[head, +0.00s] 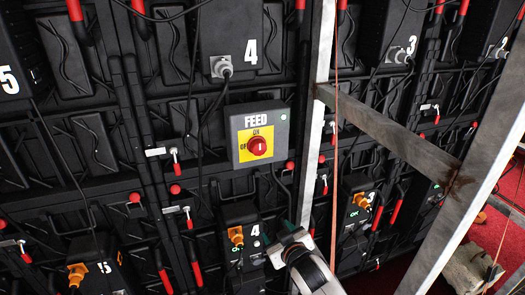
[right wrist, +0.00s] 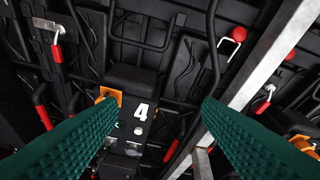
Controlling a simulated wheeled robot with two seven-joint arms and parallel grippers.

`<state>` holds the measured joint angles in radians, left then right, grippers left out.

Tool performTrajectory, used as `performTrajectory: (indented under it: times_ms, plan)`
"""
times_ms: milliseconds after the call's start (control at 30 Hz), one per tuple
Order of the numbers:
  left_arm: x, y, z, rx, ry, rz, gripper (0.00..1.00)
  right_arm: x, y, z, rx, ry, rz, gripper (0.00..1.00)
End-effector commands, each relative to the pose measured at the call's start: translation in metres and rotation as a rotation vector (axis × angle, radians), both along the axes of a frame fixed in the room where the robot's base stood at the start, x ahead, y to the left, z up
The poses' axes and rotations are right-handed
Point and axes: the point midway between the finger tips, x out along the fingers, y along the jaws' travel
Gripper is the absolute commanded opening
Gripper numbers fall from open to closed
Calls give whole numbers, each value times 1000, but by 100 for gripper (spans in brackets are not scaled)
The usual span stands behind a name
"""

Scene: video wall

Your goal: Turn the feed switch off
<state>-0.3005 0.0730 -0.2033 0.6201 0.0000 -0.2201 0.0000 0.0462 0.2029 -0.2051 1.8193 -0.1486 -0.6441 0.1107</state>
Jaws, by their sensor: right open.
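The feed switch box (head: 276,118) is grey with a yellow plate on the back of the video wall and is labelled FEED. Its red rotary knob (head: 258,147) sits on the plate, with ON above it and OFF to its left. The knob's pale mark looks upright, toward ON. My right gripper (head: 287,241) is below and a little right of the box, apart from it. In the right wrist view its two green fingers are spread with nothing between them (right wrist: 160,102). The switch is not visible in the right wrist view. My left gripper is not in view.
A black unit numbered 4 (head: 241,216) with an orange plug (head: 236,235) is close to the gripper, beneath the box. A metal upright (head: 317,110) and crossbar (head: 390,130) stand to the right. Black cables hang near the box. A rock-like lump (head: 470,270) lies at lower right.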

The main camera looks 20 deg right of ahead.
Motion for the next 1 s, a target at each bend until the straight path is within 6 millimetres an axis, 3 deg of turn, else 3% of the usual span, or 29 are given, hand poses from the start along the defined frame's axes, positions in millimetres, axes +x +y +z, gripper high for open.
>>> performTrajectory:
  times_ms: [33,100,200,300,400,533,1000]
  plan:
    - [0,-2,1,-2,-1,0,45,4,3,51,1,-86,4,60]
    - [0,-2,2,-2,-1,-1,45,2,5,106,4,-179,6,60]
    - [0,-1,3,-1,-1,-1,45,-7,8,162,9,-276,8,60]
    - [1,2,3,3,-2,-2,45,-15,9,193,11,-332,8,60]
    - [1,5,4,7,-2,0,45,-16,9,205,13,-355,9,60]
    - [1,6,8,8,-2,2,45,-2,10,207,14,-357,8,60]
    - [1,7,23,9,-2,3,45,82,13,207,14,-356,9,60]
